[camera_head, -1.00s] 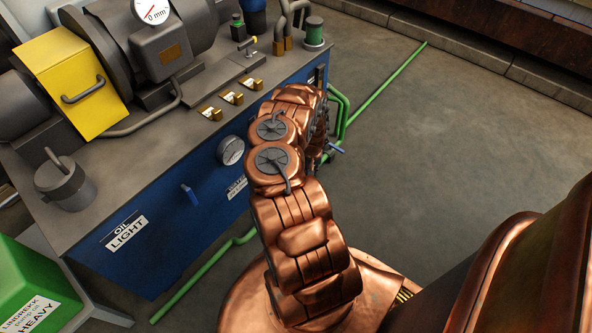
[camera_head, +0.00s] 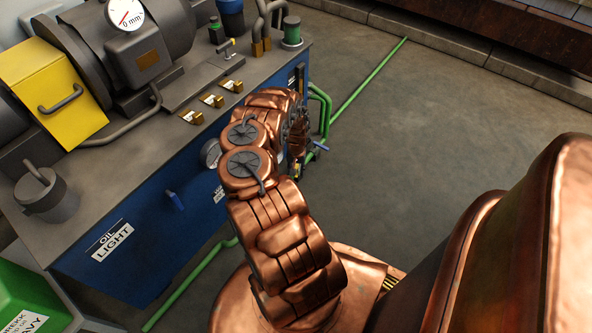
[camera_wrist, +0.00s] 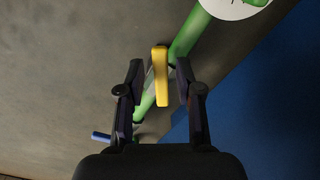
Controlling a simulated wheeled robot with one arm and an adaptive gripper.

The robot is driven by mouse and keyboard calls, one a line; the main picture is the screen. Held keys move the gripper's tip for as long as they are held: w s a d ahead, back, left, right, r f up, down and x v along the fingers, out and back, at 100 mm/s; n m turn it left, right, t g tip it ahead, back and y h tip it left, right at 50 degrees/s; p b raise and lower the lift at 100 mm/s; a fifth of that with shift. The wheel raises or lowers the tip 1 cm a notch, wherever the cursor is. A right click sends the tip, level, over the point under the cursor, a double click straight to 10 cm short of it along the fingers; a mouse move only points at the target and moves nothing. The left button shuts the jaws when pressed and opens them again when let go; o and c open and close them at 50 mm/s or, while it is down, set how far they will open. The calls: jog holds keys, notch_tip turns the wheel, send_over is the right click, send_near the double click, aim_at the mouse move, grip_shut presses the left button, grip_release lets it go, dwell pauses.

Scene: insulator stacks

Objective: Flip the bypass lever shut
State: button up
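In the wrist view, a yellow lever (camera_wrist: 161,76) stands between the two fingers of my gripper (camera_wrist: 158,80). The fingers are apart, with a gap on each side of the lever. The lever sits by a green pipe (camera_wrist: 187,35); I cannot tell whether it is the bypass lever, as no label on it shows. In the head view my arm hides this lever and most of my gripper. A blue lever (camera_wrist: 101,136) lies left of my gripper in the wrist view; a blue lever also shows beside the green pipes in the head view (camera_head: 320,145).
The blue bench (camera_head: 150,235) carries a motor, a yellow box (camera_head: 52,82) and small brass valves (camera_head: 212,100). Another blue handle (camera_head: 174,200) is on its front. A white round dial (camera_wrist: 232,5) is above my gripper's right finger.

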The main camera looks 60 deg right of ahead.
jog(key=shift+o, duration=0.2)
notch_tip(320, 180, up, 12)
dwell(1.0)
jog(key=shift+a, duration=0.1)
dwell(0.6)
